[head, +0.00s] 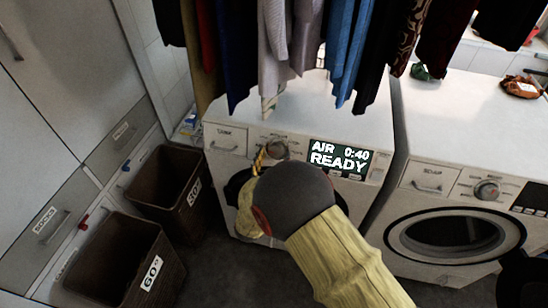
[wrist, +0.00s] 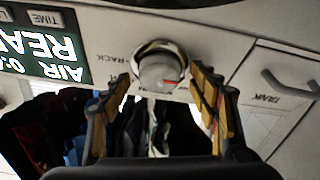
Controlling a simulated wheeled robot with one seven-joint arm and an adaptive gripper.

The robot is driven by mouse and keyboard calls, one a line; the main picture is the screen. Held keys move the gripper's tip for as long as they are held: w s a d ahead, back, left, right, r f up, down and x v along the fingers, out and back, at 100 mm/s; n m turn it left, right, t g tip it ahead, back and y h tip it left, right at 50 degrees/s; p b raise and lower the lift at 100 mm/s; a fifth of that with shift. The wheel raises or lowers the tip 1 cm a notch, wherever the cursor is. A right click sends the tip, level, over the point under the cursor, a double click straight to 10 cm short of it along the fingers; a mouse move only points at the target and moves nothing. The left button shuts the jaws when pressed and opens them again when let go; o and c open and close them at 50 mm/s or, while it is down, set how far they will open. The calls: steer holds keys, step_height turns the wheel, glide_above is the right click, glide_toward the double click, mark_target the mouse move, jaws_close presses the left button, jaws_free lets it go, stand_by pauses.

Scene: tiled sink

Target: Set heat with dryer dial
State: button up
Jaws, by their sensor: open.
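The dryer (head: 292,108) is the left white machine. Its display (head: 339,158) reads AIR, 0:40 and READY. The round grey dial (head: 277,145) sits left of the display, partly hidden by my gripper (head: 262,158). In the wrist view, which is upside down, the dial (wrist: 163,68) has a red mark at its lower right. My gripper (wrist: 166,90) is open, with a yellow-padded finger to each side and the dial framed between the tips. I cannot tell whether either finger touches it. The label RACK shows beside the dial; another label is mostly hidden by a finger.
A TANK drawer (head: 225,139) lies left of the dial. Hanging clothes (head: 290,45) crowd the space above the dryer. A second machine (head: 455,175) stands to the right. Two dark baskets (head: 160,185) are on the floor at left.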

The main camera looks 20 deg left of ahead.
steer(key=shift+w, duration=0.4)
steer(key=shift+c, duration=0.2)
steer(key=c, duration=1.1)
steer(key=m+h+b, duration=0.1)
steer(key=m, duration=0.1)
steer(key=m+b, duration=0.1)
steer(key=m, duration=0.1)
steer(key=shift+a+m+h, duration=0.15)
steer(key=shift+m+h, duration=0.15)
steer(key=shift+h, duration=0.1)
steer(key=m+h, duration=0.1)
steer(key=m, duration=0.2)
steer(key=m+g+h+b, duration=0.1)
steer(key=m, duration=0.2)
steer(key=shift+r+m+g, duration=0.15)
steer(key=shift+m+g, duration=0.15)
steer(key=m+g+h, duration=0.1)
steer(key=m, duration=0.4)
steer(key=shift+r, duration=0.1)
steer(key=shift+m+g, duration=0.9)
steer(key=shift+m, duration=1.3)
